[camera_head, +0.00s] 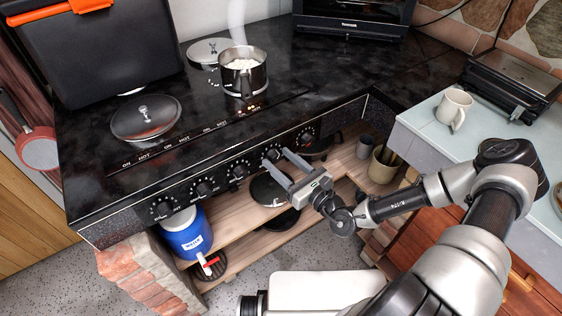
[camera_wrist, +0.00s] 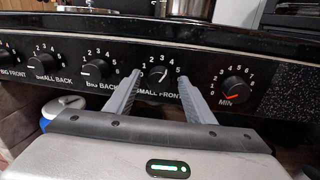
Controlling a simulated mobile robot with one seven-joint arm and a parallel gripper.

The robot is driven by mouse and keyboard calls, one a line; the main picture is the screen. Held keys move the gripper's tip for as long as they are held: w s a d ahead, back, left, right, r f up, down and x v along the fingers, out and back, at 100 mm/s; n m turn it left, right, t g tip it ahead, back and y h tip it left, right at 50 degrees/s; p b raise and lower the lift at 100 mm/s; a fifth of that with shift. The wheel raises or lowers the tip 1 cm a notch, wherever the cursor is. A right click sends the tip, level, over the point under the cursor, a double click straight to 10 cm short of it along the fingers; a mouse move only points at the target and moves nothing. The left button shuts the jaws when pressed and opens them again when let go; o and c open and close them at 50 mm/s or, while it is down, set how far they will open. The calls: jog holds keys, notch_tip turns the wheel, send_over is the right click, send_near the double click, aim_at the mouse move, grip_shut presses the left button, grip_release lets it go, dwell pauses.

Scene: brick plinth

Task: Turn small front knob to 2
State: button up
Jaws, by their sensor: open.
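The small front knob (camera_wrist: 158,74) is a round black knob on the cooker's front panel, with the label SMALL FRONT beneath it and white numbers around it. A pale mark shows on its face, but I cannot tell for sure which number it points to. My gripper (camera_wrist: 159,78) is open, one finger at each side of this knob. I cannot tell whether the fingers touch it. The fingers hide some dial numbers. In the head view my gripper (camera_head: 278,158) reaches the panel at this knob (camera_head: 271,154).
The MIN knob (camera_wrist: 235,90) with a red pointer is right of my gripper; the big back knob (camera_wrist: 97,70) is left. A steaming pot (camera_head: 243,76) stands on the black cooktop (camera_head: 190,105) above. An open shelf (camera_head: 235,222) lies below the panel.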

jog(key=c, duration=1.1)
jog(key=shift+o, duration=0.2)
jog(key=shift+r+p, duration=0.1)
jog(key=shift+p, duration=0.3)
jog(key=n+p, duration=0.2)
jog(key=shift+a+r+p, duration=0.1)
jog(key=shift+r+p, duration=0.1)
jog(key=shift+p, duration=0.1)
jog(key=n+p, duration=0.2)
jog(key=p, duration=0.1)
jog(key=shift+s, duration=0.1)
jog(key=n+p, duration=0.3)
jog(key=shift+n+h, duration=0.4)
jog(key=shift+f+n+h+p, duration=0.15)
jog(key=shift+n+h+p, duration=0.15)
jog(key=shift+n+p, duration=1.25)
jog(key=shift+n, duration=0.25)
